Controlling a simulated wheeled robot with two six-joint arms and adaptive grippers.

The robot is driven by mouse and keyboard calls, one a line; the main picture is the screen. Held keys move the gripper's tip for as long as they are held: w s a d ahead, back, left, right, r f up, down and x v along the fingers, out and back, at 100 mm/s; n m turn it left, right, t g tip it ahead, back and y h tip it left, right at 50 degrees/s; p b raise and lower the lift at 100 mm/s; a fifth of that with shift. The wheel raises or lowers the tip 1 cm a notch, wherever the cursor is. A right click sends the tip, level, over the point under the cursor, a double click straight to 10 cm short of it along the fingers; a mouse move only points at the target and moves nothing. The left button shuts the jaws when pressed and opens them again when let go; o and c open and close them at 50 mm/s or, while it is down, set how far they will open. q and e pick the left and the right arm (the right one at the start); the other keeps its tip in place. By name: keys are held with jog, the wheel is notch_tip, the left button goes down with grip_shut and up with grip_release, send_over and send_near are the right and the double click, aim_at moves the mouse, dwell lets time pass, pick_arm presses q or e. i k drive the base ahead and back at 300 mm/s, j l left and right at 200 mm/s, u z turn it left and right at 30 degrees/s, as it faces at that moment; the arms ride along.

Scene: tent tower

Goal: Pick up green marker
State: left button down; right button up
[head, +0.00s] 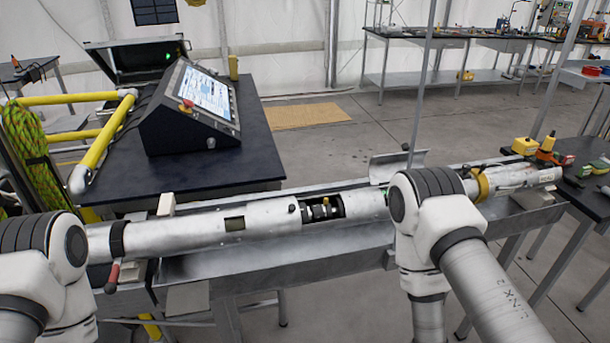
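I cannot make out a clear green marker. Small green items (588,169) lie on the dark table (595,148) at the right edge, among red and orange pieces; they are too small to identify. My left and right arms show at the lower left and lower right, but neither gripper is in view. A long silver tube (270,218) lies across the middle, with an open window (323,209) showing dark parts inside. My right arm hides part of the tube.
The tube rests in a metal trough (280,262). A console with a screen (207,92) stands on a dark table (250,165) at the left. Yellow rails (105,140) and a coiled green rope (32,150) are at far left. A yellow block (525,146) sits at right.

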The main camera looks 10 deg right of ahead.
aim_at(585, 173)
jog(key=z, duration=0.9)
jog(key=i+l+z, duration=0.25)
jog(key=i+l, duration=0.5)
jog(key=l, duration=0.35)
jog(key=i+l+z, duration=0.3)
jog(key=i+l, duration=0.5)
jog(key=l, duration=0.15)
